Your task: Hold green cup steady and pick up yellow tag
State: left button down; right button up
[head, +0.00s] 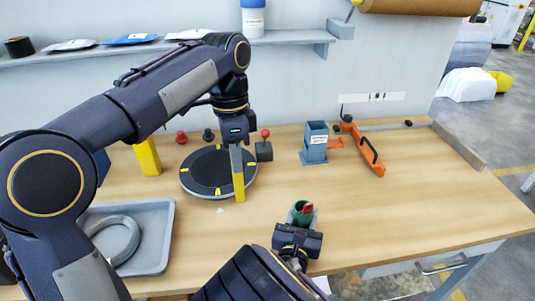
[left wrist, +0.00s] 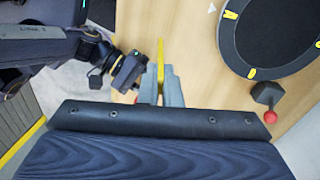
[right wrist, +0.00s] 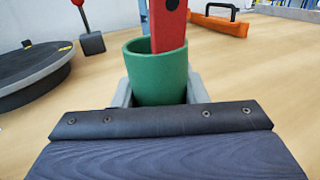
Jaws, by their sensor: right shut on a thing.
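The green cup (head: 295,217) stands near the table's front edge. My right gripper (right wrist: 158,92) is shut on it, with a finger on each side. A flat red tag (right wrist: 168,27) with a dark hole stands inside the cup. The yellow tag (head: 239,188) hangs upright below my left gripper (head: 236,165), in front of the turntable's right part. In the left wrist view the yellow tag (left wrist: 160,62) shows edge-on as a thin strip between the two grey fingers, which close on it. The tag's lower end looks clear of the table, though the exact height is hard to tell.
A round dark turntable (head: 205,172) with yellow marks lies behind. A red-knobbed box (head: 264,150), a blue-grey holder (head: 316,143) and an orange tool (head: 368,152) stand further right. A grey tray (head: 162,235) with a coil is at left. The table's right side is clear.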

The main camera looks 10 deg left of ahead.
pick_arm(q)
jog(key=a, duration=0.1)
jog(key=s+a, duration=0.1)
jog(key=a, duration=0.1)
jog(key=shift+a, duration=0.1)
pick_arm(e)
jog(key=o, duration=1)
jog(key=s, duration=0.4)
jog(key=s+a, duration=0.1)
jog(key=s, duration=0.7)
jog(key=shift+a, duration=0.15)
pick_arm(q)
jog(key=shift+s+f, duration=0.1)
pick_arm(e)
jog(key=shift+s, duration=0.1)
